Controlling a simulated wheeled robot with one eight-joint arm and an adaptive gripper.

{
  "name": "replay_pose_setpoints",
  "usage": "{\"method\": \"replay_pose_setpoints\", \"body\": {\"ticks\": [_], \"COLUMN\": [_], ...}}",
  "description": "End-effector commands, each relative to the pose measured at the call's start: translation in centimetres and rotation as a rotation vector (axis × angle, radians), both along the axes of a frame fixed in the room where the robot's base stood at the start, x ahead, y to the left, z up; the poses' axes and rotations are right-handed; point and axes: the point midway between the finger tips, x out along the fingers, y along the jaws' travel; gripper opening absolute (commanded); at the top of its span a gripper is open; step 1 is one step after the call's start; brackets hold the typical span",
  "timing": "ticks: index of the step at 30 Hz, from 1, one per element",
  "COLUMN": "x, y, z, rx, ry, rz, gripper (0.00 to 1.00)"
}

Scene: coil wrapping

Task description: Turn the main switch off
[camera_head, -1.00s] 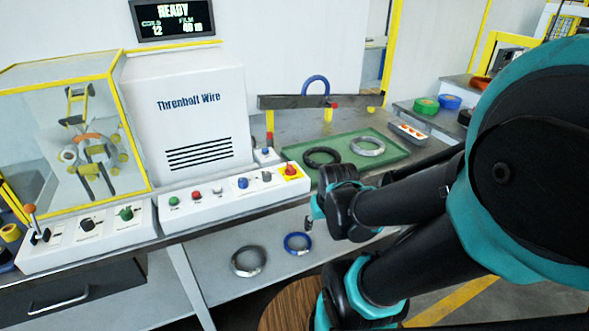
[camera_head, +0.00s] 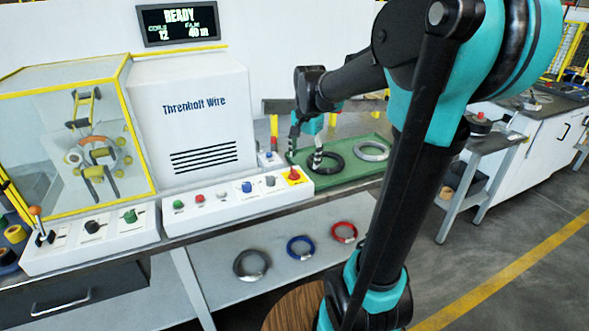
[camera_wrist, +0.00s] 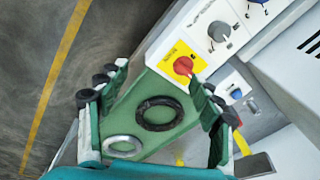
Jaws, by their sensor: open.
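The main switch is a red rotary knob (camera_head: 294,175) on a yellow plate at the right end of the white control panel (camera_head: 240,202). In the wrist view the red knob (camera_wrist: 183,66) shows clearly, near the tip of my right-hand finger. Which way its handle points is too small to tell. My gripper (camera_head: 304,152) is open and empty, its fingers pointing down above the green tray, just behind and right of the switch. In the wrist view my gripper (camera_wrist: 157,76) has its fingers wide apart; contact with the knob does not show.
The green tray (camera_head: 345,175) holds a black coil (camera_head: 327,162) and a grey coil (camera_head: 371,151). A grey knob (camera_head: 270,181) and blue knob (camera_head: 246,187) sit left of the switch. The display (camera_head: 178,22) reads READY. Several coils lie on the lower shelf (camera_head: 225,293).

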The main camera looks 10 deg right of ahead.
Motion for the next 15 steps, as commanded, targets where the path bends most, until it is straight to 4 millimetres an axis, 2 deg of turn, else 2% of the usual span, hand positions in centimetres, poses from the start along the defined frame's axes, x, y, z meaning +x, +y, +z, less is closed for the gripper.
{"method": "replay_pose_setpoints", "body": {"ticks": [1,3,7,11,15], "x": [2.1,4.1,6.6,7.6,7.8], "y": [0.4,0.9,1.6,1.9,2.0], "z": [1.8,3.9,6.6,7.8,7.2], "rx": [0.01,0.019,0.024,0.024,0.024], "ry": [0.027,0.063,0.109,0.13,0.134], "rz": [-0.087,-0.212,-0.382,-0.466,-0.484], "gripper": [0.66,0.66,0.66,0.66,0.66]}}
